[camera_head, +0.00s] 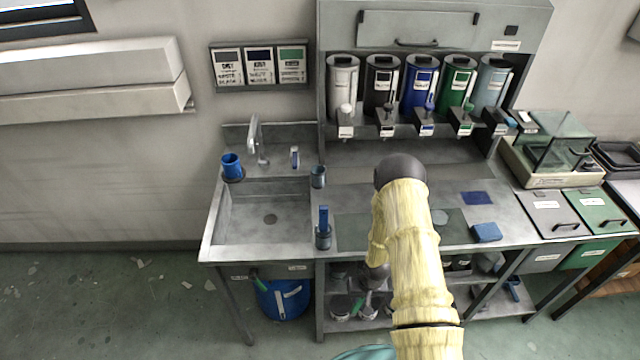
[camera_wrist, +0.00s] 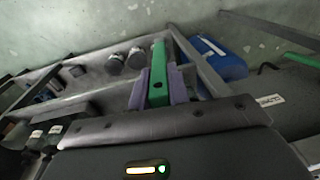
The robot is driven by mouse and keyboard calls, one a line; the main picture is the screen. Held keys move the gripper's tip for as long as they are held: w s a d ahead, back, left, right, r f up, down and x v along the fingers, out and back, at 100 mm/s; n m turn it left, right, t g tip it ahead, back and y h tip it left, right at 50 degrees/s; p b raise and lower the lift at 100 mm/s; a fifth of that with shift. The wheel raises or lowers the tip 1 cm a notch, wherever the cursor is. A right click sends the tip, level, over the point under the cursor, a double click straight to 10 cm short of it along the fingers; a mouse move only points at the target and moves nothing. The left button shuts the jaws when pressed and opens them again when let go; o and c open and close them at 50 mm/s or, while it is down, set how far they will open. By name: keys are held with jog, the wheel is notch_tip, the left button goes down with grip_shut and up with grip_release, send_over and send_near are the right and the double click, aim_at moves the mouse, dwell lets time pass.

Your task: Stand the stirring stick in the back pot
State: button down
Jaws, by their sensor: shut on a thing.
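The stirring stick (camera_wrist: 158,75) is a flat green bar. In the wrist view it stands between the two greyish-purple fingers of my gripper (camera_wrist: 158,88), which are shut on it. In the head view my arm hides much of the gripper, low in front of the counter; a small green piece there seems to be the stick (camera_head: 356,307). A small dark grey pot (camera_head: 318,176) stands at the back, right of the sink, and appears empty. A similar front pot (camera_head: 323,237) near the counter's front edge holds an upright blue stick (camera_head: 323,217). My gripper is apart from both pots.
A sink (camera_head: 268,215) with a tap (camera_head: 255,140) lies left of the pots. A blue cup (camera_head: 232,167) stands at its back left corner. A blue bucket (camera_head: 283,298) is below. Coloured dispensers (camera_head: 420,88) line the back. A blue block (camera_head: 487,232) lies right.

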notch_tip(320, 180, up, 14)
jog(key=p, duration=1.3)
jog(key=shift+p, duration=0.4)
